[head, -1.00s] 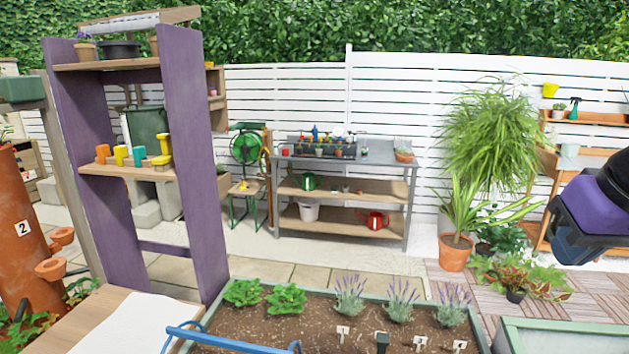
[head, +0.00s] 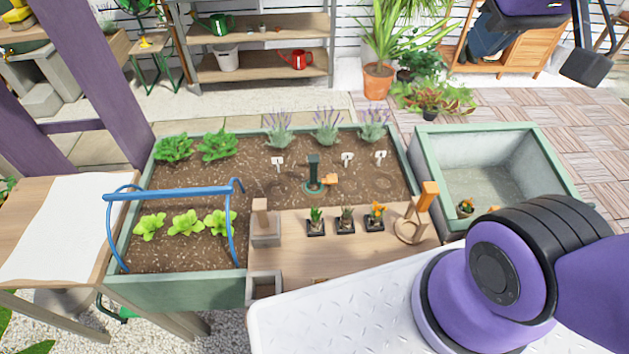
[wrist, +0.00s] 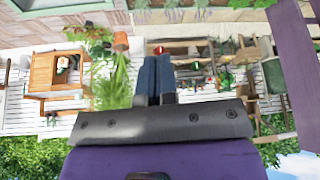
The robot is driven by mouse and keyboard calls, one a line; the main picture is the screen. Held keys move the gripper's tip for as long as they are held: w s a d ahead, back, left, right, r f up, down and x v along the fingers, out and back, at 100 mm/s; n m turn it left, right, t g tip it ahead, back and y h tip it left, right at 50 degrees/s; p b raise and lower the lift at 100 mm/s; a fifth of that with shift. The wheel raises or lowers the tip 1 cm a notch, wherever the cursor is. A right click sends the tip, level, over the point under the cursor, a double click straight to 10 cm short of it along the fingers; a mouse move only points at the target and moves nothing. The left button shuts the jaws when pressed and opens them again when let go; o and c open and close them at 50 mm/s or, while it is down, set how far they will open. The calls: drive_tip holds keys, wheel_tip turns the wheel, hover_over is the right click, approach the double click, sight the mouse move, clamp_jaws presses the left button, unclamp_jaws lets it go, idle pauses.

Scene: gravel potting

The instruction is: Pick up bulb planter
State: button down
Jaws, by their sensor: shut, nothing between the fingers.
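No tool can be named the bulb planter with certainty. A dark green upright tool (head: 314,168) stands in the planting bed's soil (head: 350,185), with a teal ring around its foot and a small orange piece beside it. An orange-handled wooden piece (head: 428,196) with a round ring at its foot stands on the board's right end. My gripper (head: 472,50) is raised at the top right, far from both. In the wrist view its dark blue fingers (wrist: 155,58) lie together, shut and empty. Neither tool can be made out there.
The wooden board (head: 290,250) holds small potted plants (head: 346,220) and a block tool (head: 265,222). A blue hoop handle (head: 168,194) arches over lettuces at left. An open green-rimmed bin (head: 480,185) stands right of the bed. My own arm covers the lower right.

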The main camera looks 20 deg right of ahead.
drive_tip(key=c, duration=1.4)
unclamp_jaws()
drive_tip(key=shift+w, duration=0.1)
drive_tip(key=o, duration=0.5)
drive_tip(key=shift+w+a+f, duration=0.15)
drive_tip(key=shift+w, duration=0.9)
drive_tip(key=m+g, duration=0.2)
drive_tip(key=g, duration=0.3)
hover_over(313, 165)
drive_tip(key=w+d, duration=0.1)
drive_tip(key=w, duration=0.1)
wheel_tip(313, 165, down, 37)
drive_tip(key=shift+s+r, duration=0.1)
drive_tip(key=shift+a+f, duration=0.2)
drive_tip(key=shift+f, duration=5.35)
